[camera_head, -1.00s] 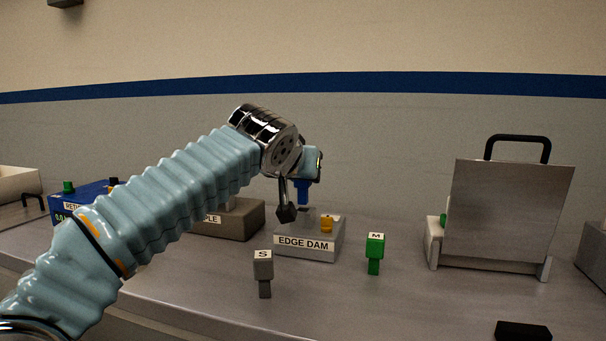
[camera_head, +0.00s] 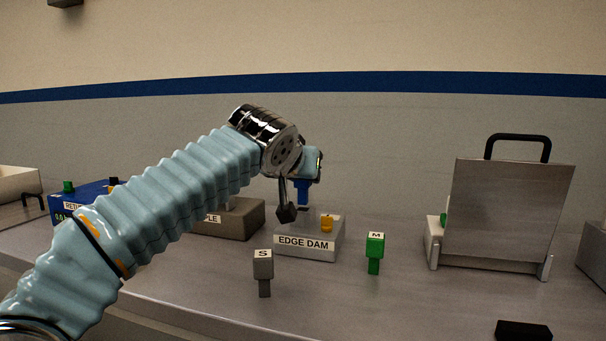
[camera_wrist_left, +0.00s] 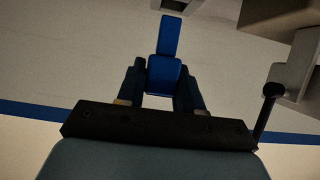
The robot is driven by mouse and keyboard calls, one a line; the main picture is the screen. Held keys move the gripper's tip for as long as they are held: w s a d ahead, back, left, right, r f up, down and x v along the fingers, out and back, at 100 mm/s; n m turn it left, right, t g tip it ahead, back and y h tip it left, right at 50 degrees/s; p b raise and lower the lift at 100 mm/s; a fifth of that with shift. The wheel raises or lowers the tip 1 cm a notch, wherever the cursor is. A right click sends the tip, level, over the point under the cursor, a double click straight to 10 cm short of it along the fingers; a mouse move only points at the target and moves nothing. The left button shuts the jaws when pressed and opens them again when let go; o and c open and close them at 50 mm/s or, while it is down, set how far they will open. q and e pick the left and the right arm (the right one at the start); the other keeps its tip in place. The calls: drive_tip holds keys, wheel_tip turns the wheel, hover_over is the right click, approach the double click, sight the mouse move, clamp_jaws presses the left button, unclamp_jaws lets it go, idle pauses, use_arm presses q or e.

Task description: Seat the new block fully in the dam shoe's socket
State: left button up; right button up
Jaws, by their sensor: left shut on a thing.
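My left gripper (camera_head: 303,184) is above the left part of the grey block labelled EDGE DAM, the dam shoe (camera_head: 307,253). It is shut on a blue block (camera_head: 303,197), whose narrower lower part points down. In the left wrist view the blue block (camera_wrist_left: 164,76) sits between the two dark fingers, its narrow end (camera_wrist_left: 168,37) pointing away from them. The socket is hidden behind the gripper's dark side arm, so I cannot tell whether the block touches the shoe. An orange piece (camera_head: 327,223) stands on the shoe's right part. My right gripper is out of view.
A grey block marked S (camera_head: 263,264) and a green block marked M (camera_head: 376,245) stand on the bench in front. A metal panel with a black handle (camera_head: 513,213) stands at right.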

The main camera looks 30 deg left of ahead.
sight(302, 192)
use_arm(q)
drive_tip(key=shift+f+b, duration=1.8)
drive_tip(key=shift+f, duration=0.25)
drive_tip(key=o, duration=1.1)
drive_tip(key=shift+r, duration=0.1)
drive_tip(key=v, duration=1.4)
drive_tip(key=shift+p, duration=0.3)
